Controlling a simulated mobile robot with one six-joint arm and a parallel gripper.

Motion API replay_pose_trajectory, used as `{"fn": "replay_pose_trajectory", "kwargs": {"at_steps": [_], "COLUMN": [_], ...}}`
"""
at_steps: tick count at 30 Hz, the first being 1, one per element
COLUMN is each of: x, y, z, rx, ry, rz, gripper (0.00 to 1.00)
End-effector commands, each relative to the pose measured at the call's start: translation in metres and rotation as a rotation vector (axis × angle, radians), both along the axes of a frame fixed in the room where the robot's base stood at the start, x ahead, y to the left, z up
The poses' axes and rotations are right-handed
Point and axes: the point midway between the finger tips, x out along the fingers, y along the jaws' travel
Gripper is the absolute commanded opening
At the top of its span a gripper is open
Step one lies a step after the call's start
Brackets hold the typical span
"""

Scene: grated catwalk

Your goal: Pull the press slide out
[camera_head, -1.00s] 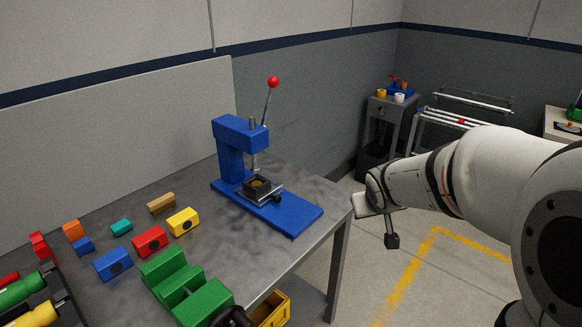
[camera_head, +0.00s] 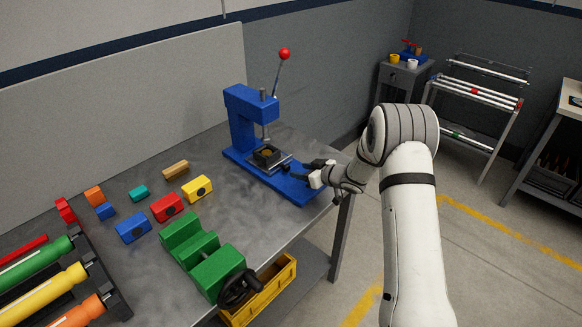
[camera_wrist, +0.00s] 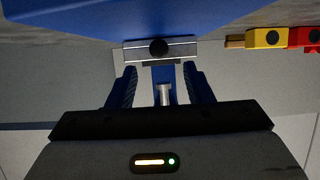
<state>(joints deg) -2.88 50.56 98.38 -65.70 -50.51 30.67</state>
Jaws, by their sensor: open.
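The blue press (camera_head: 243,122) stands upright on the metal table with its red-knobbed lever raised. Its slide (camera_head: 284,160) is a metal plate with a dark square holder (camera_head: 266,153) on top and a black round knob (camera_head: 286,168) on its front. My gripper (camera_head: 300,170) is open and empty, just in front of the knob over the blue base. In the wrist view, the slide's front (camera_wrist: 181,50) and knob (camera_wrist: 159,48) lie between and just beyond my two finger tips (camera_wrist: 160,72). The fingers look apart from the knob.
Coloured blocks (camera_head: 167,207) lie on the table left of the press. A green vise (camera_head: 202,251) is at the front edge, with a yellow bin (camera_head: 262,292) below. A rack of coloured rollers (camera_head: 58,284) is far left. The table right of the press ends in open floor.

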Motion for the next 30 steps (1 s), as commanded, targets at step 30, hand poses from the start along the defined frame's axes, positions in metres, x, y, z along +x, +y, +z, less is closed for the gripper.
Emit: {"fn": "replay_pose_trajectory", "kwargs": {"at_steps": [30], "x": [0.039], "y": [0.048], "z": [-0.026], "rx": [-0.003], "ry": [0.000], "rz": [-0.005], "gripper": [0.28]}}
